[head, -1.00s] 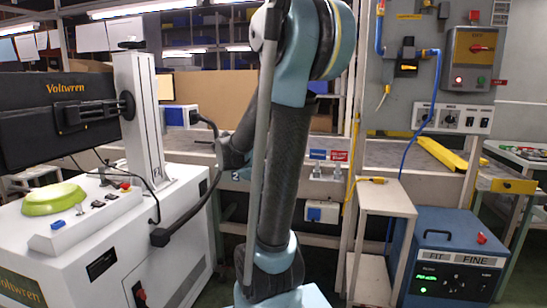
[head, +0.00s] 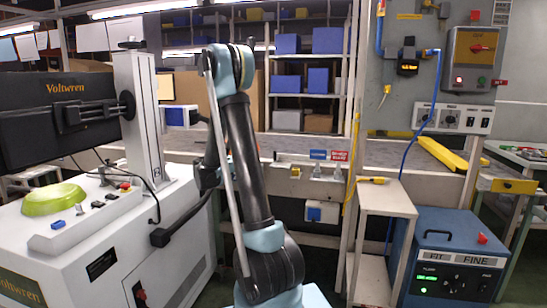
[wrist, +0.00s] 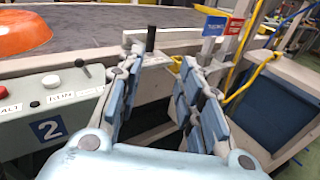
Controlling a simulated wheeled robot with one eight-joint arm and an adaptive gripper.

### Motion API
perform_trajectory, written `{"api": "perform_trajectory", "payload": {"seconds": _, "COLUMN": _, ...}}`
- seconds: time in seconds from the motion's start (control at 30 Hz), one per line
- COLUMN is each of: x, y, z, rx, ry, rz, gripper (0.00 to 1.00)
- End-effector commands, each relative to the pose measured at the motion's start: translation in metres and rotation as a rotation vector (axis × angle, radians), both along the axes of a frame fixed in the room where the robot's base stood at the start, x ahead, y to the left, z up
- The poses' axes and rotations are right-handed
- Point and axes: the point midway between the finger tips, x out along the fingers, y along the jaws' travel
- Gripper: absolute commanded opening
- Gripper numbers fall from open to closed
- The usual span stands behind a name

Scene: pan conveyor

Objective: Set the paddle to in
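My gripper (wrist: 163,100) is open in the wrist view, with both blue-padded fingers spread and nothing between them. A short upright black handle (wrist: 150,38) stands beyond the fingertips, at the conveyor's near rail. No "in" mark is readable, so I cannot tell for sure whether this handle is the paddle. A blue sign (wrist: 215,25) and a red sign (wrist: 236,27) stand right of it; they also show in the head view. An orange pan (wrist: 20,33) lies on the grey conveyor belt (wrist: 110,20). In the head view my gripper cannot be made out behind my arm.
A pale control box (wrist: 50,100) with a small black lever, buttons and a blue "2" plate lies left of my gripper. A yellow pipe (wrist: 250,75) runs at right. In the head view a beige stand (head: 385,200) and a blue cabinet (head: 450,260) stand right of my arm.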

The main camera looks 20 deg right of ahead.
Motion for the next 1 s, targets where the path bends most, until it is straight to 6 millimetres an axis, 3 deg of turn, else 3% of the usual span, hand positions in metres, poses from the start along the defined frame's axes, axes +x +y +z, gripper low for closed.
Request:
{"api": "perform_trajectory", "payload": {"seconds": 0.2, "x": 0.016, "y": 0.007, "z": -0.005, "rx": -0.091, "ry": 0.049, "rz": 0.011, "gripper": 0.34}}
{"api": "perform_trajectory", "payload": {"seconds": 0.37, "x": 0.020, "y": 0.000, "z": -0.005, "rx": -0.102, "ry": 0.056, "rz": 0.009, "gripper": 0.34}}
{"api": "perform_trajectory", "payload": {"seconds": 1.0, "x": 0.060, "y": -0.100, "z": -0.005, "rx": -0.100, "ry": 0.055, "rz": 0.008, "gripper": 0.34}}
